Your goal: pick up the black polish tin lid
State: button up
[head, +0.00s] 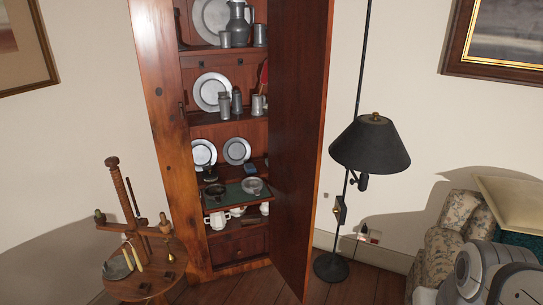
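I cannot pick out the black polish tin lid for certain. A small dark round thing (214,190) lies at the left on the green-topped shelf (232,197) of the open wooden cabinet. It may be the lid, but it is too small to tell. Another dark thing (210,176) is just behind it, near the plates. A grey pewter dish (252,186) sits to the right on the same green surface. Part of my grey-white arm shows at the bottom right, well away from the cabinet. My gripper is not in view.
The cabinet door (300,140) stands open on the right. Shelves hold pewter plates (211,91) and mugs; white cups (217,220) stand below. A small round wooden table (150,283) is at front left, a black floor lamp (370,145) and floral armchair (440,235) at right.

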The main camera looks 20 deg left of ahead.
aim_at(209, 174)
jog(key=u, duration=0.05)
jog(key=i, duration=0.3)
jog(key=u, duration=0.9)
jog(key=i, duration=1.5)
jog(key=u, duration=0.95)
jog(key=i, duration=0.65)
jog(key=u, duration=0.2)
